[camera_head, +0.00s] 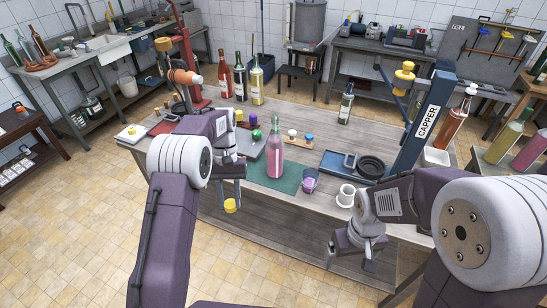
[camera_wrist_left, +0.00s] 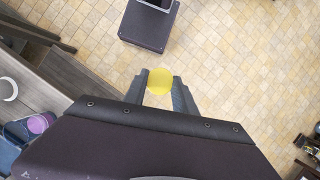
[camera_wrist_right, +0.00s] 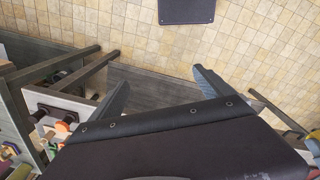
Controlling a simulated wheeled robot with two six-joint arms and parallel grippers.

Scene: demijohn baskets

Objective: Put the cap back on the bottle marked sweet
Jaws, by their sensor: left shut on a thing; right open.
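My left gripper (camera_head: 230,198) is shut on a yellow cap (camera_head: 230,206), held in front of the table's near edge. In the left wrist view the cap (camera_wrist_left: 159,81) sits between the fingertips, with floor behind it. A pink bottle (camera_head: 273,152) stands upright on a green mat (camera_head: 288,178), to the right of my left gripper; its top looks uncapped. Other labelled bottles, red (camera_head: 225,75), dark (camera_head: 240,80) and yellow (camera_head: 257,82), stand at the table's back. I cannot read "sweet" on any label. My right gripper (camera_head: 350,262) is open and empty before the table's right front; it also shows in the right wrist view (camera_wrist_right: 160,82).
A glass (camera_head: 310,181) and a white mug (camera_head: 345,195) stand near the front edge. A blue tray (camera_head: 336,168) with a black ring lies right of the mat, beside the blue capper (camera_head: 424,125). Small coloured stoppers stand behind the pink bottle.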

